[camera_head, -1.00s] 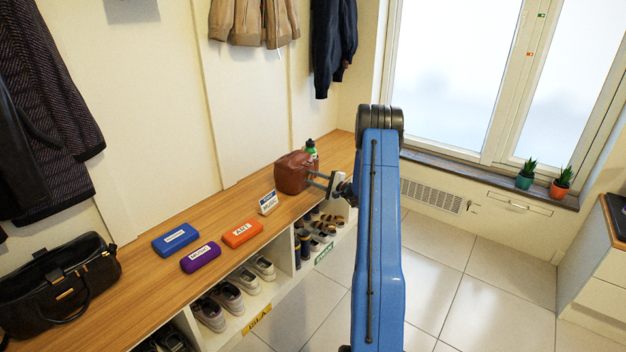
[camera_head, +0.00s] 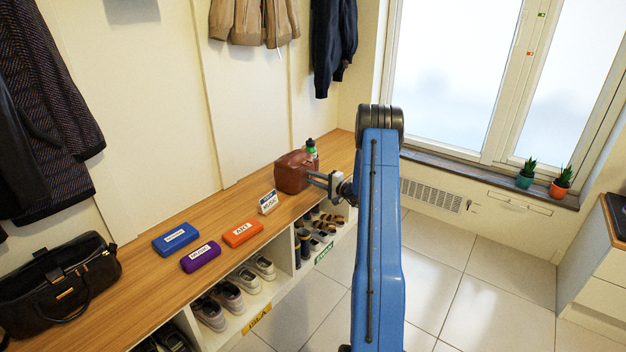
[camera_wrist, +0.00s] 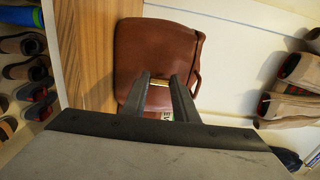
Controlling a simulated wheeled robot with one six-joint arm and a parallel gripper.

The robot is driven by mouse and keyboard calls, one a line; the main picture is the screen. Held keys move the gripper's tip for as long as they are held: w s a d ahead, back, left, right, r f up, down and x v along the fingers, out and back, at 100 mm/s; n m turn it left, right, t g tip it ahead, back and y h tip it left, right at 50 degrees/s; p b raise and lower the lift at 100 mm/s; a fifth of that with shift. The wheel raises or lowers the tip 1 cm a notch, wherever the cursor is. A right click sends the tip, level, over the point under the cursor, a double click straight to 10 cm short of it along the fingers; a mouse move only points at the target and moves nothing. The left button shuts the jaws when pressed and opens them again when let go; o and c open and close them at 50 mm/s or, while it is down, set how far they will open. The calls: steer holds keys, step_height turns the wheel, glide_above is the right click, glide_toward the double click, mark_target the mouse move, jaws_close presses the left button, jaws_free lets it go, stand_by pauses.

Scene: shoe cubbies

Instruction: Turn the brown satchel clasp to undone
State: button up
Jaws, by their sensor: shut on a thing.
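The brown satchel (camera_head: 291,172) stands on the wooden bench top near its far right end. In the wrist view the satchel (camera_wrist: 160,45) fills the upper middle, with a small brass clasp (camera_wrist: 160,83) on its front. My gripper (camera_head: 311,176) reaches the satchel's front from the right. In the wrist view the fingertips of my gripper (camera_wrist: 160,80) are at either side of the clasp, shut on it. The fingers hide part of the clasp, so its exact turn is hard to tell.
A black bag (camera_head: 60,285) sits at far left. Shoes fill the cubbies below. The floor is clear.

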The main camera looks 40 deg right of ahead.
steer(key=shift+f, duration=0.1)
steer(key=o, duration=1.1)
steer(key=shift+c, duration=0.2)
steer(key=v, duration=1.7)
steer(key=shift+s, duration=0.25)
